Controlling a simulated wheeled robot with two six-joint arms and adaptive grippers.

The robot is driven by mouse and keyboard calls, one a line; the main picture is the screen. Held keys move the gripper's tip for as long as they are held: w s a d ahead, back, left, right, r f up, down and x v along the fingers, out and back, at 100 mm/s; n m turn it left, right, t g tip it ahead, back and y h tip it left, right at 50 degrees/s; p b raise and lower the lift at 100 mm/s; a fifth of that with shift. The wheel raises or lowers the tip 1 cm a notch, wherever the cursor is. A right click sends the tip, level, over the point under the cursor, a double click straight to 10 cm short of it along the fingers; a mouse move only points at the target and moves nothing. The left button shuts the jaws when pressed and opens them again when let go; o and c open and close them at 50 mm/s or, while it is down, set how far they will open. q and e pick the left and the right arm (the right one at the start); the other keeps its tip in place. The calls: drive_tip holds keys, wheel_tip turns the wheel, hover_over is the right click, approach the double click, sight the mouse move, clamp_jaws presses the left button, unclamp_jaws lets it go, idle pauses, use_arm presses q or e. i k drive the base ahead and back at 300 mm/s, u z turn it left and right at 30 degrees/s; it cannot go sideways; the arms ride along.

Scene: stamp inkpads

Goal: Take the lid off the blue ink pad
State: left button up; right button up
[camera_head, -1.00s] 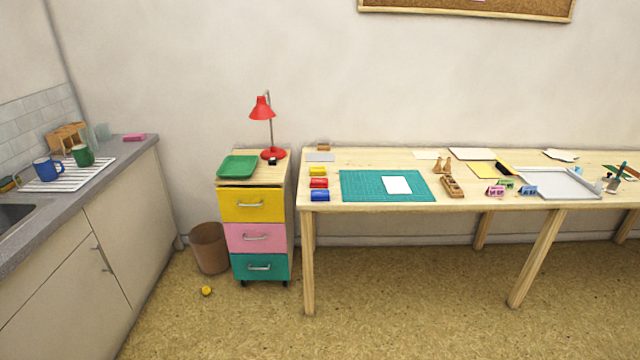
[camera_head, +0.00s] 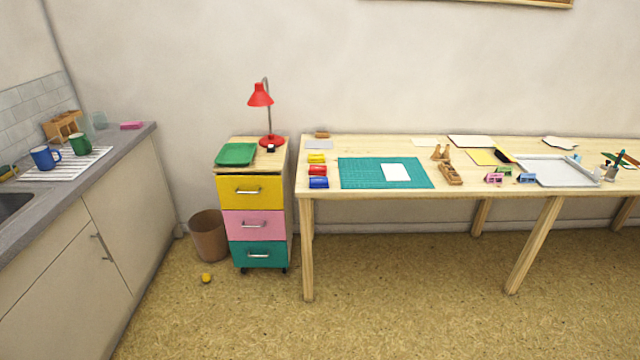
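The blue ink pad (camera_head: 319,183) sits at the front left of the wooden table, near its edge. It looks closed, but it is too small to see where the lid meets the base. A red ink pad (camera_head: 317,171) lies just behind it, and a yellow ink pad (camera_head: 316,159) behind that, in a row. Neither of my grippers is in view.
A green cutting mat (camera_head: 350,175) with a white card (camera_head: 396,172) lies right of the pads. The table (camera_head: 440,207) stands beside a drawer unit (camera_head: 251,190) and a waste bin (camera_head: 208,238). A yellow ball (camera_head: 206,278) lies on the floor. The floor before the table is clear.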

sight(314, 181)
drive_tip(key=u, duration=0.5)
drive_tip(key=i, duration=0.55)
drive_tip(key=u, duration=1.05)
drive_tip(key=i, duration=1.05)
drive_tip(key=z, duration=0.6)
drive_tip(key=i, duration=0.95)
drive_tip(key=z, duration=0.9)
